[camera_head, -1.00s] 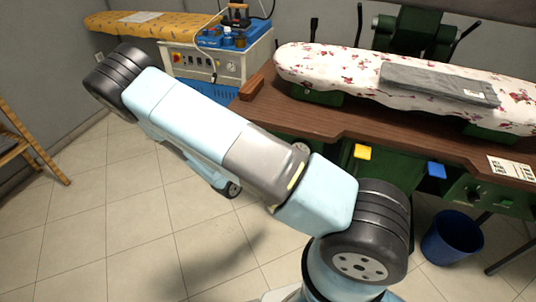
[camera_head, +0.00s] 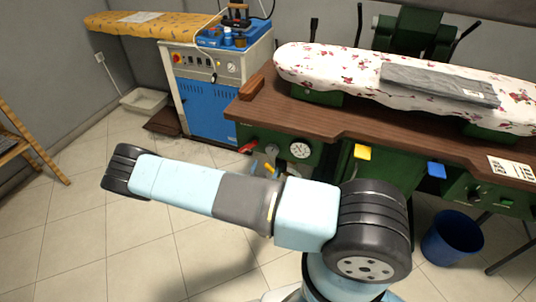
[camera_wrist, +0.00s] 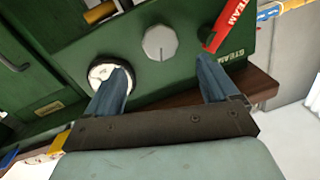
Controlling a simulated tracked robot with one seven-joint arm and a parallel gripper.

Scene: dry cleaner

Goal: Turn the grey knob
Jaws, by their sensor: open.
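The grey knob (camera_wrist: 160,42) is a round dial with a pointer line, on a green panel. In the wrist view it lies just beyond and between my fingertips, apart from them. In the head view the grey knob (camera_head: 271,151) shows on the panel under the wooden table edge. My gripper (camera_wrist: 162,64) is open and empty, with blue fingers spread toward the panel. In the head view most of my gripper is hidden behind my arm.
A white gauge (camera_wrist: 106,72) sits left of the knob, close to and partly covered by my left finger. A red steam lever (camera_wrist: 229,25) is at right, near my right finger. A blue bin (camera_head: 452,238) stands under the table; the floor at left is clear.

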